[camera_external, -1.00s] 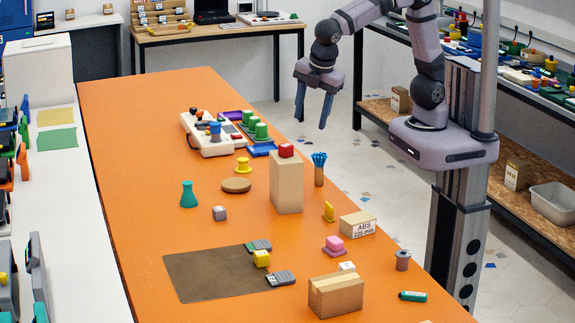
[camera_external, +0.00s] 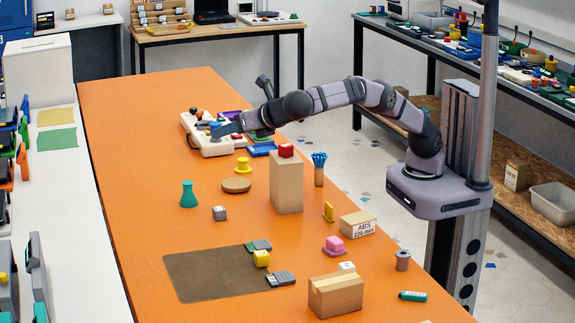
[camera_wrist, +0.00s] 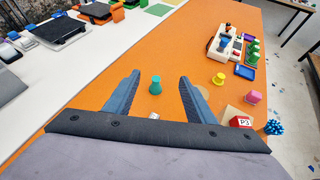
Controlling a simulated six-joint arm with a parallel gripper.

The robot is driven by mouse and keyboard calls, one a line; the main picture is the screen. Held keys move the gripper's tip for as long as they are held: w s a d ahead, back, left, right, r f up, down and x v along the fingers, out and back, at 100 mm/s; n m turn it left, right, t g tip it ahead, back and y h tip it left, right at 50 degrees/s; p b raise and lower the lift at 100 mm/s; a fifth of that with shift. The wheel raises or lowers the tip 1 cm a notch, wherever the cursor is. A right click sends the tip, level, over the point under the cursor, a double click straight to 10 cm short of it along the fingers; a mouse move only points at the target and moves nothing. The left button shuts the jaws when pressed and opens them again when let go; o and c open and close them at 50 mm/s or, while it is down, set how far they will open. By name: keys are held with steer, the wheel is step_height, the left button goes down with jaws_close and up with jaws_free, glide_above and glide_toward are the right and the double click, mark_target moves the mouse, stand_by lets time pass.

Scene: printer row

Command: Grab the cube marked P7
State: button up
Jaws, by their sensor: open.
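No P7 mark is readable in either view. A small grey cube (camera_external: 219,213) stands on the orange table; a pale bit of it (camera_wrist: 154,116) shows in the wrist view, mostly hidden by my gripper. A red cube (camera_external: 286,150) sits on a tall cardboard box (camera_external: 287,188); in the wrist view the red cube (camera_wrist: 240,122) reads P3. A yellow cube (camera_external: 261,258), a pink cube (camera_external: 334,244) and a white cube (camera_external: 346,267) are nearer the front. Another pink cube (camera_wrist: 253,97) shows at the wrist view's right. My gripper (camera_external: 222,131) is open and empty, raised over the table; its fingers (camera_wrist: 159,76) are spread.
A teal flask (camera_external: 189,195), a brown disc (camera_external: 236,185) and a yellow knob (camera_external: 243,165) stand around the grey cube. A white control box (camera_external: 210,145) lies further back. A dark mat (camera_external: 190,275) and a cardboard box (camera_external: 336,296) are in front. The table's left side is clear.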

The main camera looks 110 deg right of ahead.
steer(key=a+b, duration=0.1)
glide_toward(220, 209)
steer(key=shift+w+d+f+n+h, duration=0.4)
steer(key=shift+w+d+f, duration=0.3)
steer(key=shift+d+f, duration=0.35)
steer(key=shift+p+x, duration=0.75)
steer(key=shift+x, duration=2.95)
steer(key=shift+r, duration=0.15)
steer(key=c, duration=1)
